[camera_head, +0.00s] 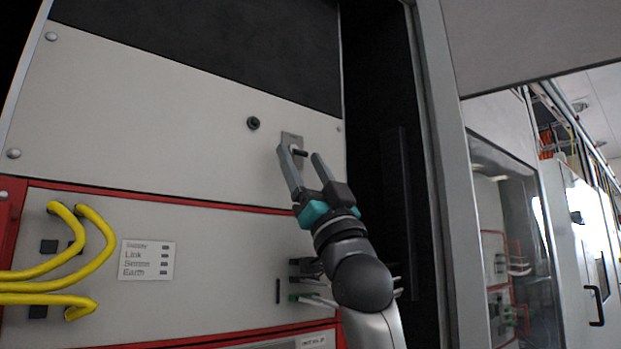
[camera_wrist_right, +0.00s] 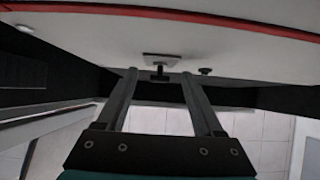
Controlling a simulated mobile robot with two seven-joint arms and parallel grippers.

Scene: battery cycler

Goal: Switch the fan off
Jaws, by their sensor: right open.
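The fan switch is a small dark toggle (camera_head: 299,152) on a grey metal plate (camera_head: 291,138), on the right part of the upper light panel in the head view. My right gripper (camera_head: 301,155) is open at the switch, with one finger on either side of the toggle in the picture. In the right wrist view the toggle (camera_wrist_right: 159,72) stands out from its plate (camera_wrist_right: 161,58) between the tips of the two open fingers (camera_wrist_right: 158,75). I cannot tell whether a finger touches it. No object is in the gripper. My left gripper is not in view.
A round black knob (camera_head: 253,123) sits left of the switch and also shows in the wrist view (camera_wrist_right: 205,71). Below is a red-edged panel with yellow cables (camera_head: 50,272) and a label (camera_head: 147,260). A grey cabinet frame (camera_head: 447,170) stands to the right.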

